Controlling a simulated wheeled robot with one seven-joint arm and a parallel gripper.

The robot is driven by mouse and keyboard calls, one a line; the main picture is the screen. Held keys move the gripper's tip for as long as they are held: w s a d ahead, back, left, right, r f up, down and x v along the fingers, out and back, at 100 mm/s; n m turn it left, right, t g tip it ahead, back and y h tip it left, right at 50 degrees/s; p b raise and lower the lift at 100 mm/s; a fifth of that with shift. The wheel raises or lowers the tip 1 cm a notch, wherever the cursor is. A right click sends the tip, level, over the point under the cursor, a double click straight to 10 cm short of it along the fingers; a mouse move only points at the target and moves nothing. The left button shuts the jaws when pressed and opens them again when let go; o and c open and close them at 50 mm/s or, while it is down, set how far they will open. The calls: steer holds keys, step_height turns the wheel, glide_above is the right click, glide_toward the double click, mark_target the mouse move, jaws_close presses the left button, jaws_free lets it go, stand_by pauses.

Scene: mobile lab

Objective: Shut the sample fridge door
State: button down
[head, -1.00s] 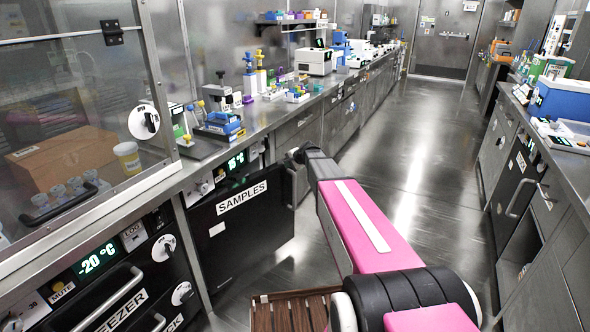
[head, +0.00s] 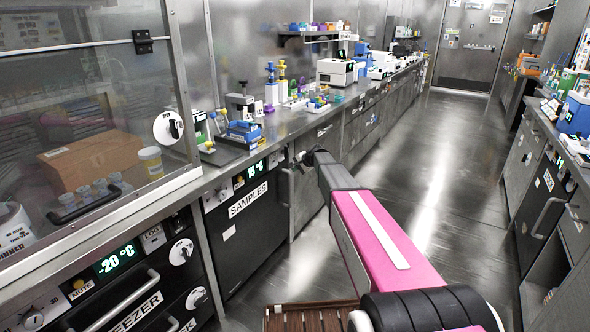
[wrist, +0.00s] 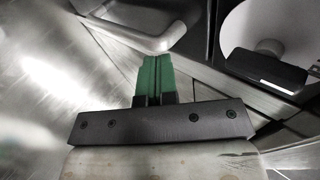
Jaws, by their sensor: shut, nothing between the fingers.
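The sample fridge has a black door (head: 255,238) with a white SAMPLES label, below the left counter. It lies close to the line of the cabinet fronts; I cannot tell whether a small gap remains. My arm reaches across the aisle to the door's right side. Its far end is beside the door's right edge in the head view, where the fingers are too small to make out. In the wrist view my gripper (wrist: 153,80) has its green fingers together with nothing between them. A grey handle (wrist: 135,28) lies just beyond the fingertips.
A freezer (head: 135,300) with a bar handle stands left of the fridge. A glass-fronted cabinet (head: 90,110) is above it. Lab items stand on the left counter (head: 300,110). The aisle floor (head: 430,170) is clear. A round knob (wrist: 270,45) shows in the wrist view.

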steer(key=d+f+v, duration=0.2)
steer(key=v, duration=1)
steer(key=s+f+n+g+h, duration=0.2)
steer(key=s+f, duration=0.2)
steer(key=s, duration=1)
steer(key=s+d+f+n+g+h, duration=0.1)
steer(key=s+f+n+g+h, duration=0.1)
steer(key=s, duration=1.1)
steer(key=s+d+f+n+g+h, duration=0.1)
steer(key=s+f, duration=0.5)
steer(key=s, duration=0.8)
steer(key=n+g+h, duration=0.1)
steer(key=n+h, duration=0.1)
steer(key=n, duration=0.1)
steer(key=shift+s+f, duration=0.15)
steer(key=shift+s, duration=0.15)
